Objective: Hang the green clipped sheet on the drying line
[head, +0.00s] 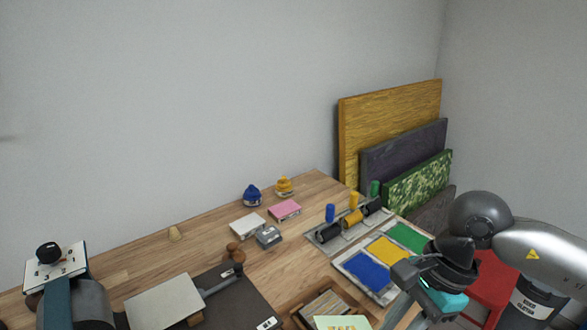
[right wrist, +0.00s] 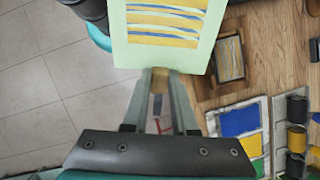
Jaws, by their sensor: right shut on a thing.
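The pale green sheet (right wrist: 168,40) carries a print of yellow and blue bands and fills the top middle of the right wrist view. Its edge also shows at the bottom of the head view (head: 342,322). My right gripper (right wrist: 161,80) is shut on a small tan clip at the sheet's near edge. The sheet extends beyond the fingertips, and its far end is cut off by the frame. My left gripper is not in view. No drying line shows in either view.
A wooden tray (right wrist: 217,72) with a striped print lies beside the sheet. The ink tray (head: 338,262) with blue, yellow and green patches and several rollers (head: 352,218) sit at the table's right. A red stool (head: 492,285) stands beyond. Large boards (head: 385,125) lean on the wall.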

